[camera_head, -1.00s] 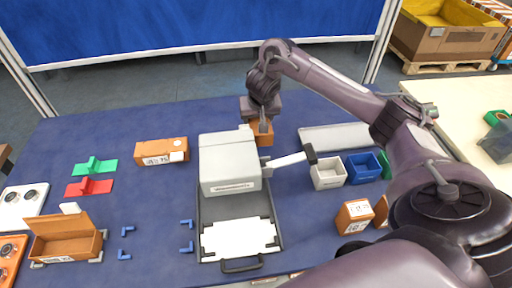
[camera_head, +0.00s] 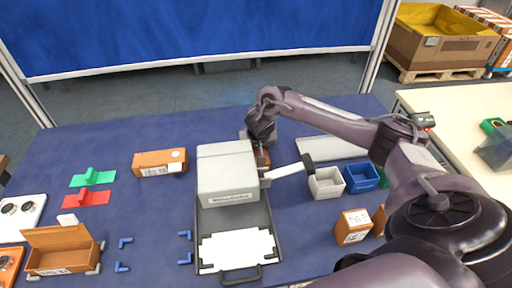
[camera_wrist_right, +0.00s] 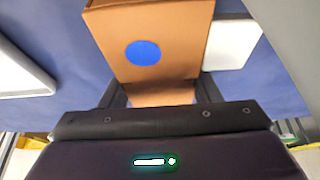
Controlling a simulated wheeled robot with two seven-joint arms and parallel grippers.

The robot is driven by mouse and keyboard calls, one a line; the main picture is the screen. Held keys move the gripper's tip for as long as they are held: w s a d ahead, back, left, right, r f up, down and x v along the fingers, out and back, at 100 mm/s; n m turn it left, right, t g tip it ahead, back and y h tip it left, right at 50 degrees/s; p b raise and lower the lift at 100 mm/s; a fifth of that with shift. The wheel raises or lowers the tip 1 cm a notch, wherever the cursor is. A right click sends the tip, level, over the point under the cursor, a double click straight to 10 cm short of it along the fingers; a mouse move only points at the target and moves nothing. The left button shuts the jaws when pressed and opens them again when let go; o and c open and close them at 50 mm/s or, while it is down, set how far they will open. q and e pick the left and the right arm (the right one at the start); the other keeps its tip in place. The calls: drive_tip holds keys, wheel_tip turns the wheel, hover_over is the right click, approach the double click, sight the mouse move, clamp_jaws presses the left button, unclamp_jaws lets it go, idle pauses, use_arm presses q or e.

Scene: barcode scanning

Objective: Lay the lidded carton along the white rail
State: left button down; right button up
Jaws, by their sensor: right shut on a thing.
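My right gripper (camera_head: 262,144) is behind the grey-white box-shaped device, shut on a brown carton (camera_head: 264,158) that the device partly hides in the head view. In the right wrist view the held carton (camera_wrist_right: 180,28) shows a blue round spot and a flap by the fingers; the fingertips (camera_wrist_right: 165,97) are mostly hidden. I cannot tell if the carton touches the table. A long pale flat piece (camera_head: 328,148), perhaps the white rail, lies to the right of the gripper, partly behind my arm. My left gripper is not in view.
The device (camera_head: 228,175) stands over a dark tray (camera_head: 205,225) with a white plate. A brown box (camera_head: 160,163), an open carton (camera_head: 60,249), another box (camera_head: 353,227), and white (camera_head: 326,182) and blue bins (camera_head: 361,177) stand around. The table's back left is clear.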

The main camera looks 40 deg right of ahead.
drive_tip(key=o, duration=1)
